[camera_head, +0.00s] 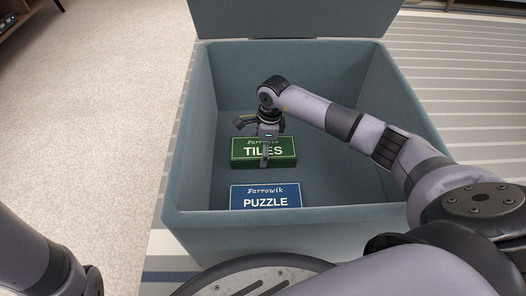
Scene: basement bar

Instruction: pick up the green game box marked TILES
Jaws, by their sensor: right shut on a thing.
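The green game box marked TILES (245,152) is inside the open blue-grey storage box (180,180), behind a blue box. My right gripper (264,153) reaches down into the storage box and is shut on the green box near the middle of its front. One finger shows in front of the label; the other is hidden behind the green box. I cannot tell whether the green box touches the floor of the storage box. A part of my left arm shows at the lower left; its gripper is out of view.
A blue box marked PUZZLE (265,202) lies near the front wall of the storage box. The lid (290,18) stands open at the back. The storage box walls surround my right gripper. Pale carpet (90,120) at the left is clear; a striped rug (470,100) lies at the right.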

